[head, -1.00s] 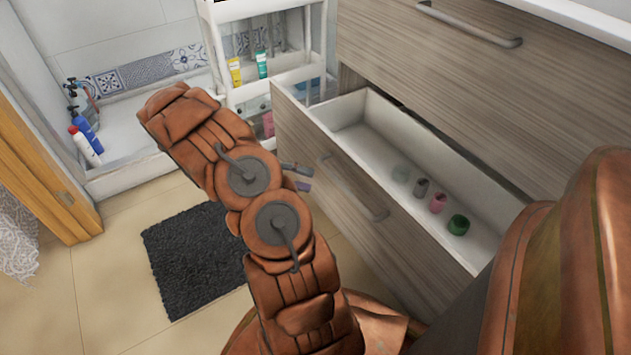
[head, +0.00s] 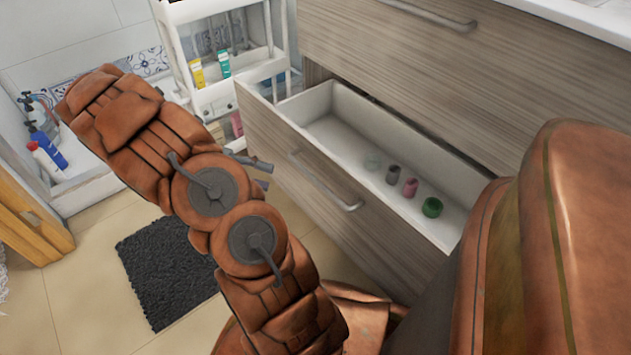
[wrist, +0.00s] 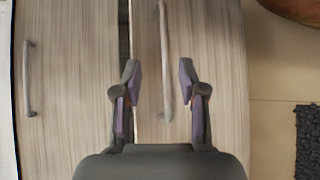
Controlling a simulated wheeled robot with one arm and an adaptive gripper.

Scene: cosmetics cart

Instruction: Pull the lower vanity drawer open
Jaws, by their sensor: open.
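The lower drawer (head: 340,205) has a wood-grain front and a white inside, and it stands pulled out below a closed upper drawer. Its grey bar handle (head: 325,183) is on the front; in the wrist view the handle (wrist: 165,60) runs lengthwise between the two fingertips. My gripper (wrist: 158,75) is open and empty. In the head view its fingers (head: 258,172) show just left of the handle, with a small gap, and the rest is hidden behind my arm. Small green, pink, grey and pale round items lie in the drawer.
The upper drawer (head: 440,70) has a similar handle. A white shelf cart (head: 232,95) with tubes stands behind. A dark mat (head: 165,265) lies on the tiled floor, which is clear in front of the drawer. Bottles (head: 45,150) stand at the far left.

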